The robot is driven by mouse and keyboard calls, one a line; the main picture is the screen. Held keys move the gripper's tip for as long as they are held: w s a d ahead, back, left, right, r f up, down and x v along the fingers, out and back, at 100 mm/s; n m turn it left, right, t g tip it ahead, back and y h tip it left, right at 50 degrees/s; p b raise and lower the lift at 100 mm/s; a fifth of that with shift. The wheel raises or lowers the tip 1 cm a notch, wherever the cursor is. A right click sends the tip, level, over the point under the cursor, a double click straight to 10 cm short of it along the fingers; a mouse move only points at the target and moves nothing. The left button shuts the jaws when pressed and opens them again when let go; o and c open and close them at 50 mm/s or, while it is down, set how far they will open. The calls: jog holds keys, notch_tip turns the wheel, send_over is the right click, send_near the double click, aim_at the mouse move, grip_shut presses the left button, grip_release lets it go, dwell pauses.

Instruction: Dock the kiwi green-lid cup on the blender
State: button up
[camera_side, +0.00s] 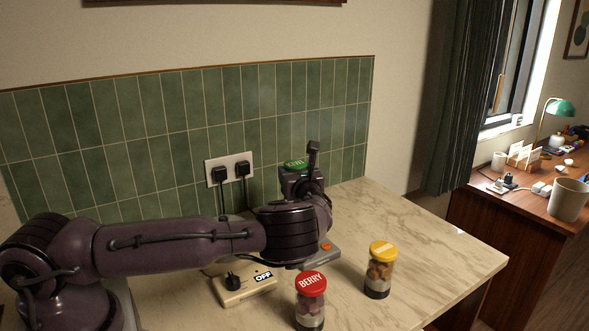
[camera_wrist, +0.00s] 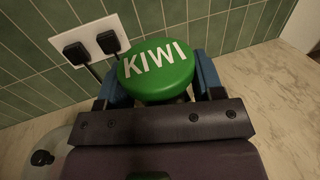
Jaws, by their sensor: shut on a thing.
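The kiwi cup shows its green lid (camera_side: 296,163) in the side view, partly behind my gripper (camera_side: 304,182). In the wrist view the lid (camera_wrist: 156,66), lettered KIWI, sits between the two blue fingers of my gripper (camera_wrist: 162,82). My gripper is shut on this cup. The lid faces up toward the wrist camera; the cup's body is hidden under the lid and behind my wrist. A low grey piece with an orange button (camera_side: 325,247) shows beside my wrist and may be part of the blender; my arm hides most of it.
A cream box with a black knob and an OFF label (camera_side: 250,287) stands in front of my arm. A red-lid BERRY cup (camera_side: 310,300) and a yellow-lid cup (camera_side: 379,270) stand on the marble counter (camera_side: 440,255). Two black plugs (camera_side: 230,172) sit in the tiled wall's socket.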

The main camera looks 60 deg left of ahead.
jog(key=shift+f, duration=2.1)
jog(key=shift+f, duration=0.5)
jog(key=o, duration=0.9)
jog(key=shift+f, duration=0.15)
jog(key=shift+c, duration=0.2)
jog(key=shift+d, duration=0.1)
jog(key=v, duration=1.1)
